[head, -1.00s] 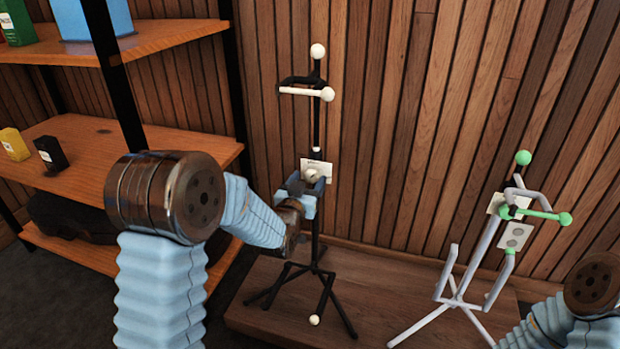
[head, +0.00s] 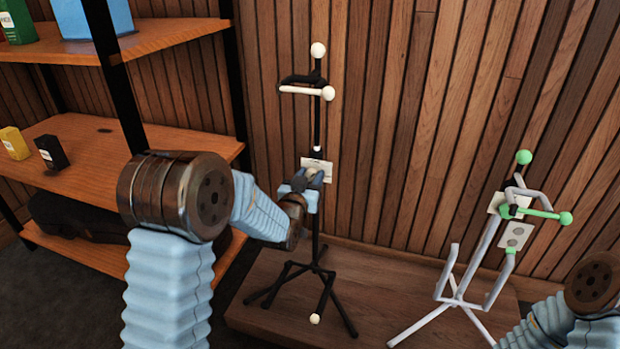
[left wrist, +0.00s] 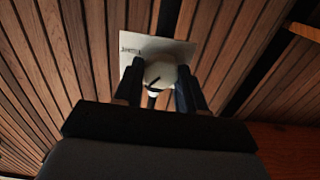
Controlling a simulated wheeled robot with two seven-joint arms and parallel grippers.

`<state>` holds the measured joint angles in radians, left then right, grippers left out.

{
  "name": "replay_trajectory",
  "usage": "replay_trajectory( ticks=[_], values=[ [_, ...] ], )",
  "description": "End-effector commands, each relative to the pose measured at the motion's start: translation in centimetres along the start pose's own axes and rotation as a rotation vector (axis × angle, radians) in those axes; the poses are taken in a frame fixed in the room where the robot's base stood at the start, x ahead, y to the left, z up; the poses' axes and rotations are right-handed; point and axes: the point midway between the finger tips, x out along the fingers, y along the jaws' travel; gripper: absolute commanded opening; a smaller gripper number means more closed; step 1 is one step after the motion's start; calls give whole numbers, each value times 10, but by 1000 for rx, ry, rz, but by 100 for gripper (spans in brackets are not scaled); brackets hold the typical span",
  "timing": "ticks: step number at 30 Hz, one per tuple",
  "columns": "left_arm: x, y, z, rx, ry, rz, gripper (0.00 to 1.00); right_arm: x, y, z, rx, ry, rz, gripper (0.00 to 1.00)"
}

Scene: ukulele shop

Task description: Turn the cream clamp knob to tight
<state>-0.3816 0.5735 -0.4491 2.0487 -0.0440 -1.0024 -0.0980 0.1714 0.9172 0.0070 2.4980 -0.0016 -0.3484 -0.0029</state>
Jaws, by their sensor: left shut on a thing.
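The cream clamp knob (left wrist: 160,74) sits between the two dark fingers of my left gripper (left wrist: 160,92) in the left wrist view, and the fingers are shut on it. A dark mark shows on the knob's face. In the head view my left gripper (head: 308,186) is at the middle of the black stand (head: 317,130), in front of a pale label card (head: 318,166). The fingers hide most of the knob there. The card also shows behind the knob in the left wrist view (left wrist: 133,48). My right gripper is out of view; only part of my right arm shows at the lower right.
A grey stand with green parts (head: 460,270) stands to the right on the same wooden platform (head: 380,285). Wooden shelves (head: 80,145) with small boxes are on the left. The slatted wall (head: 400,120) is close behind the stands.

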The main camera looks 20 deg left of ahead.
Motion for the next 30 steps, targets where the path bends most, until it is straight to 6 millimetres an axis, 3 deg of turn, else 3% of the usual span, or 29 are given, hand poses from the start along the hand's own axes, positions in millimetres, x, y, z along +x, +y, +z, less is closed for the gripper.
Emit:
replay_trajectory(
  ticks=[11, 30],
  values=[
    [0, 0, 3, 173, 1, 0, 10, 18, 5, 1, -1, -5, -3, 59],
    [0, 3, 2, 767, 1, 1, 10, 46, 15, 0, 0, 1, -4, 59]
  ],
)
